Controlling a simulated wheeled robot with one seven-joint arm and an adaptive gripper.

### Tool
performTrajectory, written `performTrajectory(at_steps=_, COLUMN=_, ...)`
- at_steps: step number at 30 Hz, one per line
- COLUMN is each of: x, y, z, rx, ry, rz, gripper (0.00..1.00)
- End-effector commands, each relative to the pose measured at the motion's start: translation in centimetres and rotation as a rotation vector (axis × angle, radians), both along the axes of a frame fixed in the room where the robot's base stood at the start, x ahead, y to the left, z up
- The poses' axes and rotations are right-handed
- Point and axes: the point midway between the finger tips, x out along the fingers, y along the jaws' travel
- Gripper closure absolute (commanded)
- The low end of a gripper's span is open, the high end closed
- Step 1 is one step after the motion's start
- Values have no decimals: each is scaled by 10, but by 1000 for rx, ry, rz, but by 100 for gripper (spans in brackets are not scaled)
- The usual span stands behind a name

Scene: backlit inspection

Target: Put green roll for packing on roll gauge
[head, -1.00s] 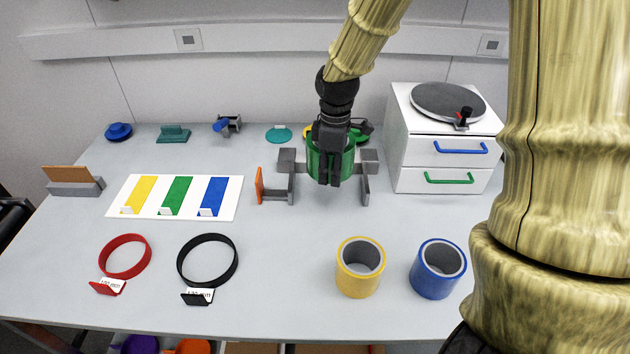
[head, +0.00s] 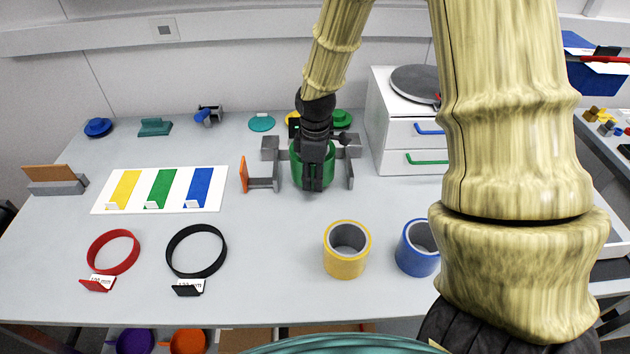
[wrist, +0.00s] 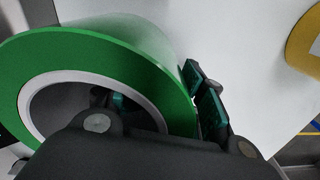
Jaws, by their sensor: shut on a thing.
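The green roll (head: 297,170) stands in the middle of the grey roll gauge (head: 262,182), between its two side arms, in the head view. An orange plate is at the gauge's left end. My gripper (head: 312,186) reaches down from above and is shut on the roll's wall. In the wrist view the green roll (wrist: 60,62) fills the left, with its pale core ring and open bore. There my gripper (wrist: 165,103) has one finger in the bore and the other outside the wall. I cannot tell whether the roll touches the table or gauge; my gripper hides part of it.
A yellow roll (head: 346,262) and a blue roll (head: 408,258) stand in front, right of the gauge. Red (head: 92,252) and black (head: 172,250) rings lie front left. A colour-striped white board (head: 218,176) is to the left. A white drawer cabinet (head: 388,143) stands behind right.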

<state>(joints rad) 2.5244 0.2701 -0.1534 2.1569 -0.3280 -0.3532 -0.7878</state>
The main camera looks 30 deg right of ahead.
Motion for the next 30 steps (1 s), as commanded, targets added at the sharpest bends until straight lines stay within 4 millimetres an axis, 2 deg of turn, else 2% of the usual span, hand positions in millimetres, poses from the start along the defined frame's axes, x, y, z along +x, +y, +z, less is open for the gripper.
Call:
performTrajectory(at_steps=7, x=0, y=-1, z=-22, rx=-1, ry=-1, rz=-1, gripper=100)
performTrajectory(at_steps=19, x=0, y=0, z=-26, rx=0, ry=-1, rz=-1, gripper=100)
performTrajectory(at_steps=20, x=0, y=0, z=-27, rx=0, ry=0, rz=-1, gripper=58)
performTrajectory(at_steps=21, x=0, y=0, z=-26, rx=0, ry=0, rz=-1, gripper=51)
performTrajectory(at_steps=25, x=0, y=-1, z=-26, rx=0, ry=0, rz=-1, gripper=28)
performTrajectory(at_steps=30, x=0, y=-1, z=-26, rx=0, ry=0, rz=-1, gripper=28)
